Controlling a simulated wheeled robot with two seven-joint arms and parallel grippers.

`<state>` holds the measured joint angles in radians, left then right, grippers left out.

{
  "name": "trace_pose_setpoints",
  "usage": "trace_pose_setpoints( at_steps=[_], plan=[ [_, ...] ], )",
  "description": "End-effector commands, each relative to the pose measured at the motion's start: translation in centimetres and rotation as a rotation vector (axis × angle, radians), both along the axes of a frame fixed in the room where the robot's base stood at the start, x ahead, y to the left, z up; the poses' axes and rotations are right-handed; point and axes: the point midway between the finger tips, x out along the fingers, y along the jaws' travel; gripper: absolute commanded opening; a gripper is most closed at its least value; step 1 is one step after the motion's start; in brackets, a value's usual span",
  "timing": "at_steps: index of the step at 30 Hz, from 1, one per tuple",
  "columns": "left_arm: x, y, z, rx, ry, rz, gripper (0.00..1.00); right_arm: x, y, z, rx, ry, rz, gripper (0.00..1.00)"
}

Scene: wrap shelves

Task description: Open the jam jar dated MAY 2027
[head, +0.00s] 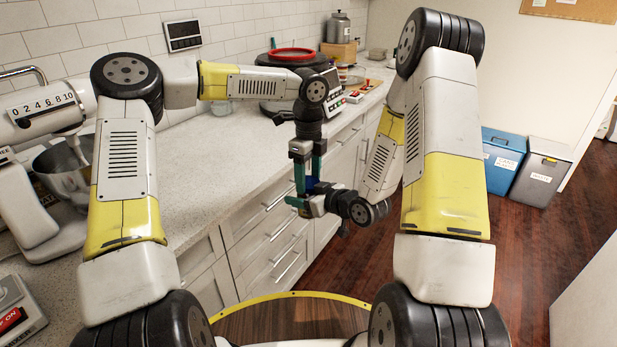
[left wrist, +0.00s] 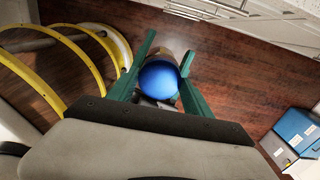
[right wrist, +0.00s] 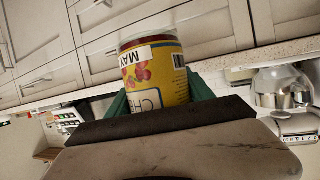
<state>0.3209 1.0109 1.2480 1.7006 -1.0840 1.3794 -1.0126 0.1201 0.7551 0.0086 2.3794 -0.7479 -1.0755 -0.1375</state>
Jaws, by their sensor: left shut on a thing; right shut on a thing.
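The jam jar (right wrist: 172,77) has a yellow label with red cherries and a white date strip. Only "MAY" can be read on the strip; the year is hidden. My right gripper (head: 308,203) is shut on the jar body, in front of the drawers. The jar's blue lid (left wrist: 158,80) is between the fingers of my left gripper (head: 306,165), which reaches down from above and is shut on it. In the head view the lid is a small blue patch (head: 311,184), mostly hidden by the fingers. I cannot tell whether the lid is still seated on the jar.
The pale counter (head: 195,160) runs along the left, with a stand mixer (head: 35,205) and a red-ringed dark appliance (head: 292,57). Blue (head: 503,158) and grey (head: 540,178) bins stand at the right. Open wooden floor (head: 520,265) lies in front of them.

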Motion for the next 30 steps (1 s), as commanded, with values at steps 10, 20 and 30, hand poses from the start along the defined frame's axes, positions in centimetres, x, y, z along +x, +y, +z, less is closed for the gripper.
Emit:
trace_pose_setpoints(
  at_steps=[10, 20, 30],
  plan=[
    [0.01, 0.01, 0.02, 0.001, -0.001, 0.227, 0.10, 0.03, 0.06, 0.09, 0.001, -0.003, 0.001, 0.00],
    [0.02, 0.02, 0.01, 0.001, -0.001, 0.228, 0.10, 0.04, 0.04, 0.09, 0.001, -0.003, 0.000, 0.00],
    [0.01, 0.02, 0.42, 0.001, -0.002, 0.228, 0.10, 0.03, 0.04, 0.09, 0.001, -0.003, 0.000, 0.00]
  ],
)
